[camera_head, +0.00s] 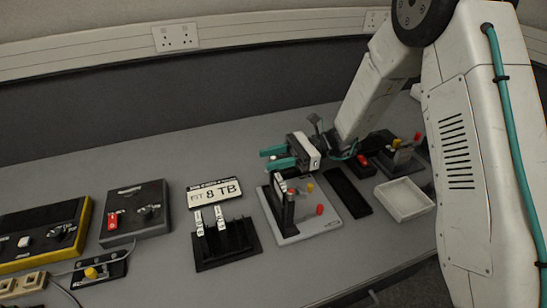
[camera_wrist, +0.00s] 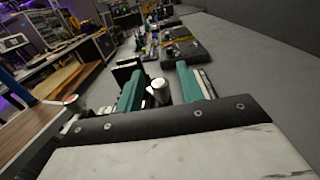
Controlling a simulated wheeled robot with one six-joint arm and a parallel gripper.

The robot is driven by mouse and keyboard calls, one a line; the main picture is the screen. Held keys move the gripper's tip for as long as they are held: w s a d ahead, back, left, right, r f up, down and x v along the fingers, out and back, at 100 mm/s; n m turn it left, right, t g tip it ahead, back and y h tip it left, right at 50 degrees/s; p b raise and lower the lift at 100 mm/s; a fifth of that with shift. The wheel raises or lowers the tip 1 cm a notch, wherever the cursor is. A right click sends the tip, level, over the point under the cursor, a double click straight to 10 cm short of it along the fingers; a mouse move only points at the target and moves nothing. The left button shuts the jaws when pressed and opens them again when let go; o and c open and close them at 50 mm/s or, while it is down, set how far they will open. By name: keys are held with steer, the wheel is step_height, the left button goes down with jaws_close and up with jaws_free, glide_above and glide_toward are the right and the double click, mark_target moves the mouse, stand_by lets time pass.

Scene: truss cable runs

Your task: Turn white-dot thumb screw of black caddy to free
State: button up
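My gripper (camera_head: 273,158) is open, its two teal fingers pointing left above the far side of a grey plate (camera_head: 302,232). A black upright holder (camera_head: 288,212), likely the black caddy, stands on this plate with a pale strip at its top. In the wrist view, my gripper (camera_wrist: 158,76) has its fingers apart, with a pale-topped round post (camera_wrist: 160,89) between them and touching neither visibly. I cannot tell whether this post is the white-dot thumb screw. A black block (camera_wrist: 128,67) is by the left finger. No white dot is readable in the head view.
A red knob (camera_head: 320,210) and a yellow knob (camera_head: 310,187) stand on the plate. A black rack (camera_head: 228,250) with white-labelled pieces and an "8 TB" sign (camera_head: 215,192) are to the left. A black strip (camera_head: 347,192) and white tray (camera_head: 404,199) lie to the right.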

steer(key=shift+a, duration=0.1)
jaws_close()
steer(key=shift+m+t, duration=0.4)
steer(key=shift+t, duration=0.2)
steer(key=m+t, duration=0.2)
steer(key=t, duration=0.1)
steer(key=m+t, duration=0.2)
steer(key=t, duration=0.1)
steer(key=shift+s+t+y, duration=0.1)
steer(key=shift+t+y, duration=0.2)
steer(key=shift+t, duration=0.1)
steer(key=shift+m+t+h, duration=0.5)
steer(key=shift+m+t, duration=0.55)
steer(key=shift+t, duration=0.35)
steer(key=shift+m+t+h, duration=0.5)
steer(key=shift+m+t, duration=0.55)
steer(key=shift+t, duration=0.65)
jaws_free()
